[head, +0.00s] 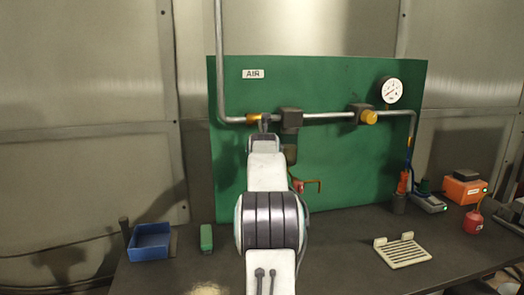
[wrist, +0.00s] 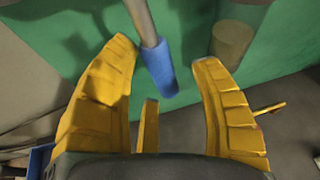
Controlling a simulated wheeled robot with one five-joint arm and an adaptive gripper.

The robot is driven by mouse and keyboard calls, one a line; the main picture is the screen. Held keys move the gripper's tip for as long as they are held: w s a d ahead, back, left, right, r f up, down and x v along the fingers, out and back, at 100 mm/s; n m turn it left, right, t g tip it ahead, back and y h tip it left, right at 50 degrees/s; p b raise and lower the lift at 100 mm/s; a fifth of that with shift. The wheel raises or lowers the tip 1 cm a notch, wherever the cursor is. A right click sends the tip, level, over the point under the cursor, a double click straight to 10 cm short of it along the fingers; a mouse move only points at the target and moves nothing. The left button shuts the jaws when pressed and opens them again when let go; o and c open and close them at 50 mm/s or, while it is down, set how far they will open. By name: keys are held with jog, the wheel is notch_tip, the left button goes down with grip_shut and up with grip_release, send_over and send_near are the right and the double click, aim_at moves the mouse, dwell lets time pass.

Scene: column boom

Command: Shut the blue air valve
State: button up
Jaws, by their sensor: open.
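The air valve's lever shows in the wrist view as a grey bar ending in a blue grip (wrist: 160,70). The blue grip hangs at a slant between the yellow fingers of my gripper (wrist: 163,56). The fingers are spread, with a visible gap on each side of the grip, and they do not appear to close on it. In the head view my arm covers the lever and most of my gripper. The valve's body is hard to make out there, near the left end of the pipe (head: 330,115).
The green panel (head: 340,160) carries an AIR label (head: 253,74), a gauge (head: 392,91) and a yellow knob (head: 369,117). A small red fitting with an orange arm (head: 305,184) sticks out low.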

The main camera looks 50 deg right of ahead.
jog(key=v, duration=1.2)
jog(key=shift+o, duration=0.2)
